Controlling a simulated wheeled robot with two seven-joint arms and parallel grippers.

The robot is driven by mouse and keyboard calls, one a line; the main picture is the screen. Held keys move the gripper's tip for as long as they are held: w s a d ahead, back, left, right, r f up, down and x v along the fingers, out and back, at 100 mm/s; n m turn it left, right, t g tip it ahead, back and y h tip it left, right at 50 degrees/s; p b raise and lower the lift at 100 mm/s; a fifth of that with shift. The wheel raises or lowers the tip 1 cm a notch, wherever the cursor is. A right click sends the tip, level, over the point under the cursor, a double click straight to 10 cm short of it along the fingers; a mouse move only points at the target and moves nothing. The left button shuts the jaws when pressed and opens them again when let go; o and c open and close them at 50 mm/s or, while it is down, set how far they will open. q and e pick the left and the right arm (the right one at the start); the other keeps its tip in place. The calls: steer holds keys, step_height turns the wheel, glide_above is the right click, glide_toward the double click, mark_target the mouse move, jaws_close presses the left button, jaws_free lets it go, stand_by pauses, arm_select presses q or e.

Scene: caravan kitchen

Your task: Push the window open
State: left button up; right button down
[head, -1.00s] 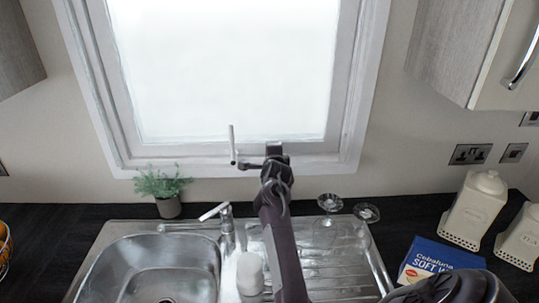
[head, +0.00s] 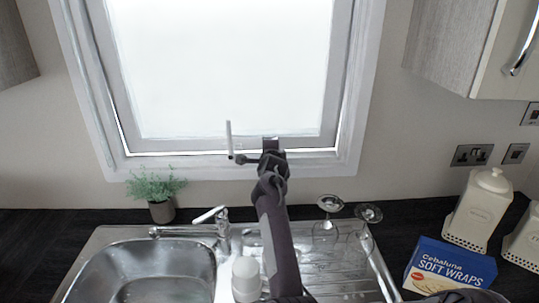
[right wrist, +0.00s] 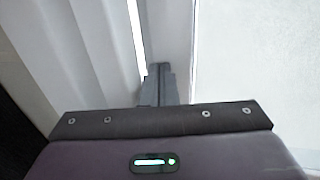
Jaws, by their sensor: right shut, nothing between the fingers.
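The window (head: 222,70) has a pale sash in a white frame above the sink. Bright gaps show along the sash's bottom and right edges in the head view, so it stands slightly open. A pale upright handle (head: 229,138) is at the bottom of the sash. My right gripper (head: 270,143) is shut and empty, at the lower sash just right of the handle. In the right wrist view its fingertips (right wrist: 158,85) are together beside the bright gap, close to the sash; contact is hard to tell. My left gripper is out of view.
Below are a steel sink (head: 150,275), a tap (head: 215,222), a potted plant (head: 160,192) on the left and glasses (head: 330,203) on the drainer. A blue wraps box (head: 450,268) and white canister (head: 480,210) stand right. A wall cupboard (head: 455,50) hangs upper right.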

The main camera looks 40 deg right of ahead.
steer(key=shift+s+a, duration=0.2)
steer(key=b+v, duration=0.2)
steer(key=v, duration=0.5)
steer(key=shift+s, duration=0.1)
